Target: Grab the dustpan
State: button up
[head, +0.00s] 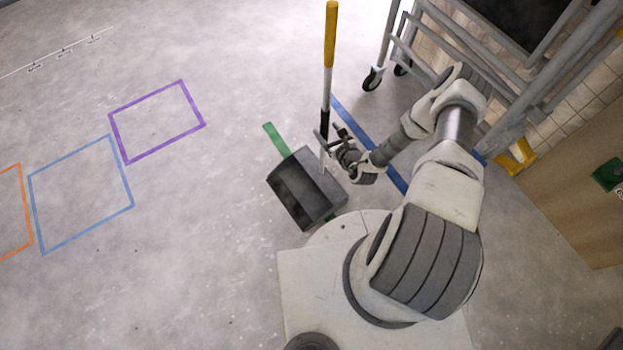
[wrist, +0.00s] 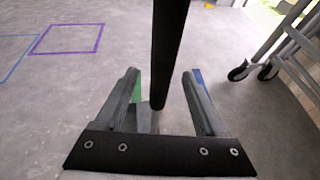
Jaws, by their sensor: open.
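The dustpan (head: 292,190) is a dark grey pan on the floor in front of my base. Its long upright handle (head: 330,45) has a yellow top, a pale middle and a black grip section. My gripper (head: 326,134) is at the black section of the handle in the head view. In the wrist view the black handle (wrist: 168,50) stands between the two open fingers of my gripper (wrist: 159,76), with gaps on both sides. Whether the handle lies fully within the finger depth is hard to tell.
A wheeled metal cart or ladder frame (head: 410,55) stands at the back right, with a caster (head: 373,79) near the handle. A wooden panel (head: 580,185) is at the right. Purple (head: 157,122) and blue (head: 80,195) taped outlines mark open floor at the left.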

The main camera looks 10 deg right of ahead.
jog(key=shift+b+x, duration=1.25)
jog(key=shift+x, duration=1.75)
jog(key=shift+d, duration=0.2)
grip_shut()
